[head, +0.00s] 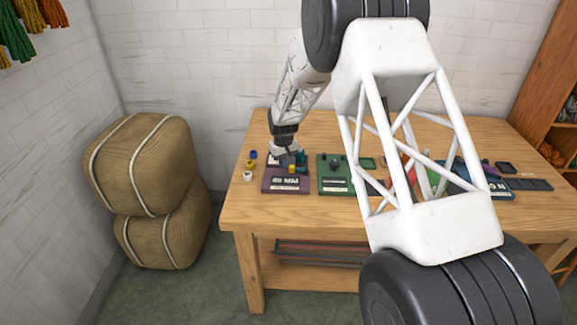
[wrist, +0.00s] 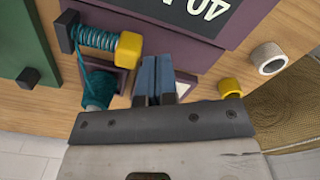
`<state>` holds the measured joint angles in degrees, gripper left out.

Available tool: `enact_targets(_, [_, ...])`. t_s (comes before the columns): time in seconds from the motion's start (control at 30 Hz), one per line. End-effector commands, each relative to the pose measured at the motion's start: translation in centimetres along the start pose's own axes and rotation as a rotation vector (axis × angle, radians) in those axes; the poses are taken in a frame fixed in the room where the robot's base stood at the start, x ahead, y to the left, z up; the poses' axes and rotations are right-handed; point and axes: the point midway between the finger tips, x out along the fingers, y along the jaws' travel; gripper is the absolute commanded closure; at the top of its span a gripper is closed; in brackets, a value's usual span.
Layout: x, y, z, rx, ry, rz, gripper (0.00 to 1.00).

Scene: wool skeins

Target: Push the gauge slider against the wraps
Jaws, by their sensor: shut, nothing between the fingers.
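The purple board (wrist: 205,60) carries a gauge with teal wool wraps (wrist: 97,38) coiled on a rod. A dark end block (wrist: 68,32) stands at the left end of the wraps. The yellow gauge slider (wrist: 128,50) sits at their right end; I cannot tell whether it touches the last wrap. My gripper (wrist: 155,62) is shut and empty, its blue fingers just right of the slider in the wrist view. I cannot tell whether they touch it. In the head view my gripper (head: 291,159) is low over the purple board (head: 287,185), by the yellow slider (head: 292,168).
A teal spool (wrist: 98,90) lies beside the gauge, with a strand running to it. A yellow ring (wrist: 230,87) and a white ring (wrist: 269,57) lie off the board's side. A green board (head: 335,183) is close by. Wool bales (head: 140,165) stand left of the table (head: 240,215).

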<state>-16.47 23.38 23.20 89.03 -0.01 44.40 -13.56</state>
Motion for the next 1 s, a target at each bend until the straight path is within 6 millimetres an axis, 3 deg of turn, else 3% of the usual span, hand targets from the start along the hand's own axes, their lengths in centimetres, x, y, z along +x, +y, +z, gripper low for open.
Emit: enact_targets(1.0, [-5.5, 0.0, 0.0, 0.000, 0.002, 0.000, 1.00])
